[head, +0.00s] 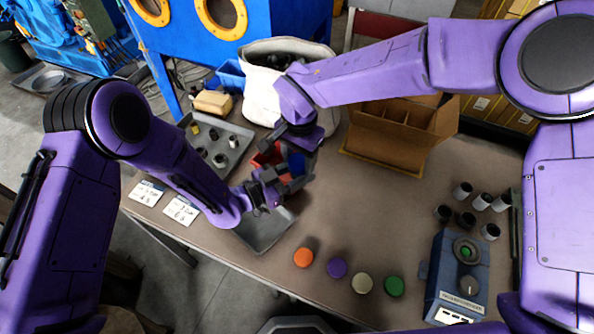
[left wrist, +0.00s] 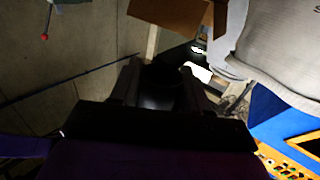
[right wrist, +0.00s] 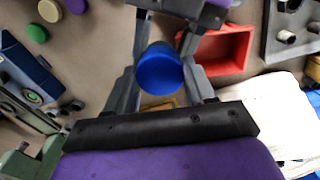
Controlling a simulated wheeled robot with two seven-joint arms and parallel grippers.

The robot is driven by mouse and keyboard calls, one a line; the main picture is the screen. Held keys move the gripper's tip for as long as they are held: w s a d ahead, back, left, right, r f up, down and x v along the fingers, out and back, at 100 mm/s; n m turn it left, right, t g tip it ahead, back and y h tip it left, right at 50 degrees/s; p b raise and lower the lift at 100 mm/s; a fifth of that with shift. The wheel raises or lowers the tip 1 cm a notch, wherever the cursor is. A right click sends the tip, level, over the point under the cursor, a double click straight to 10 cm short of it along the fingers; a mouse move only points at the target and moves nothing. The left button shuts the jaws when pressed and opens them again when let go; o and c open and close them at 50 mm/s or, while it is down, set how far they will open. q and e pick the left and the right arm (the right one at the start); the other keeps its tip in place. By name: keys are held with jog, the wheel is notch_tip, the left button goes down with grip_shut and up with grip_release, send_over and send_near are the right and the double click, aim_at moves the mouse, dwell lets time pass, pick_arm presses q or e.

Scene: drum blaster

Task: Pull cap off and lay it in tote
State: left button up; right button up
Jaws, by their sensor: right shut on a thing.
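My right gripper (head: 292,172) is shut on a blue cap (right wrist: 160,70), which sits between its fingers in the right wrist view. Blue also shows between the fingers in the head view. My left gripper (head: 266,192) is close beside the right one, above a grey tray. In the left wrist view a dark round shape (left wrist: 162,86) lies between its fingers; it is too dark to tell whether they grip it. A white fabric tote (head: 262,98) with dark contents stands behind the grippers. A red bin (right wrist: 222,50) lies near the right gripper.
Orange (head: 304,258), purple (head: 337,268), beige (head: 362,284) and green (head: 394,287) discs lie along the front edge. A divided cardboard box (head: 395,160) stands at the back. A blue control box (head: 455,280) and several grey cylinders (head: 462,192) are at right. The middle right is clear.

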aim_at(299, 160)
pick_arm(q)
grip_shut()
pick_arm(e)
jog(key=shift+r, duration=4.25)
